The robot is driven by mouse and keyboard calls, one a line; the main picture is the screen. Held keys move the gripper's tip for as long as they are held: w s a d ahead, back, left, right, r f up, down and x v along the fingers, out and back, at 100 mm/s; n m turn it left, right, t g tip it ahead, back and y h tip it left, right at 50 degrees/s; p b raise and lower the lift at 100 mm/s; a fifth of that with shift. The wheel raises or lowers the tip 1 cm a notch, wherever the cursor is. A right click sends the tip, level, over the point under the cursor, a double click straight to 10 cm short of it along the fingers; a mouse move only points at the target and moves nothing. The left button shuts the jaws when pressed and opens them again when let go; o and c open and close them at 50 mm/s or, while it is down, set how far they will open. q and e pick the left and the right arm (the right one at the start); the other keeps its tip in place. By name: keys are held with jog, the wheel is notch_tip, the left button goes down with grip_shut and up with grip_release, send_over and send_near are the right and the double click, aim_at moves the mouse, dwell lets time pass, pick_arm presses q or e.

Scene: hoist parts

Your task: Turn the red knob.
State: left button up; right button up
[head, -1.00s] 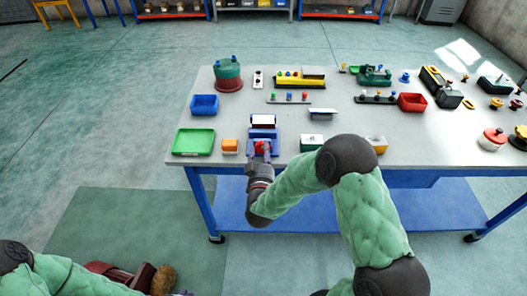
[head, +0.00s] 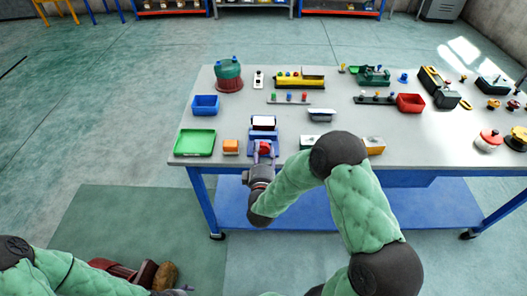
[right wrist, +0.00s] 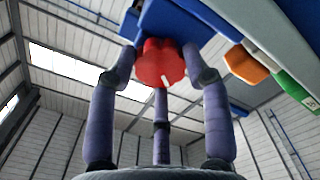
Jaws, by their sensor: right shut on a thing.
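The red knob (right wrist: 161,63) is a lobed knob with a white mark, on the front of a blue hoist unit (right wrist: 181,20). In the head view the red knob (head: 264,148) sits at the table's front edge, below the unit's white drum (head: 263,122). My right gripper (head: 264,158) reaches the knob from the front. In the right wrist view the fingers of the right gripper (right wrist: 161,72) are closed around the knob's sides, with a third finger below. My left arm shows at the lower left, and its gripper (head: 181,291) is barely visible at the bottom edge, away from the table.
An orange block (head: 231,146) and a green tray (head: 194,143) lie left of the hoist unit. A blue bin (head: 206,105) stands behind them. A white-topped tray (head: 321,115) is to the right. Several other parts fill the table's back and right side.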

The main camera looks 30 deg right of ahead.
jog(key=n, duration=0.1)
jog(key=n+p, duration=0.1)
jog(key=n, duration=0.3)
jog(key=shift+s+d+f+p, duration=0.2)
jog(key=shift+s+f+p, duration=0.05)
jog(key=shift+p, duration=0.05)
jog(key=shift+r+n+p, duration=0.15)
jog(key=shift+n+p, duration=0.35)
jog(key=shift+n, duration=1.5)
jog(key=shift+w+d, duration=0.1)
jog(key=shift+r, duration=0.15)
jog(key=o, duration=1.2)
jog(key=shift+d, duration=0.1)
jog(key=shift+c, duration=0.2)
jog(key=shift+d, duration=0.1)
